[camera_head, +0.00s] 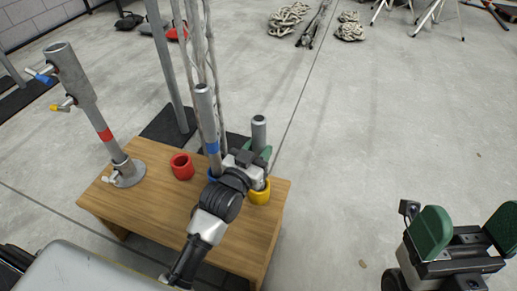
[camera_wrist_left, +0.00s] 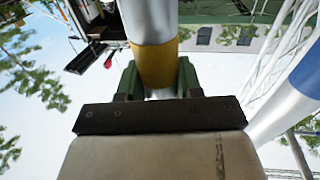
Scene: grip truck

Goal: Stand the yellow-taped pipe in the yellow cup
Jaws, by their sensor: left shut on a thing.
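The yellow-taped pipe (camera_head: 259,133) is grey and upright in my left gripper (camera_head: 256,156). In the left wrist view its yellow band (camera_wrist_left: 155,63) sits between the green fingers, which are shut on the pipe. The yellow cup (camera_head: 259,196) stands at the table's right side, directly below the gripper. The pipe's lower part is mostly hidden by the gripper. It lines up with the cup's mouth, but I cannot tell how deep it sits. My right gripper (camera_head: 467,237) is open and empty, off to the right of the table.
On the wooden table (camera_head: 150,206), a blue-taped pipe (camera_head: 204,105) stands in a blue cup (camera_head: 212,174), close left of my gripper. A red cup (camera_head: 182,167) is empty. A red-taped stand (camera_head: 102,127) rises at the left.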

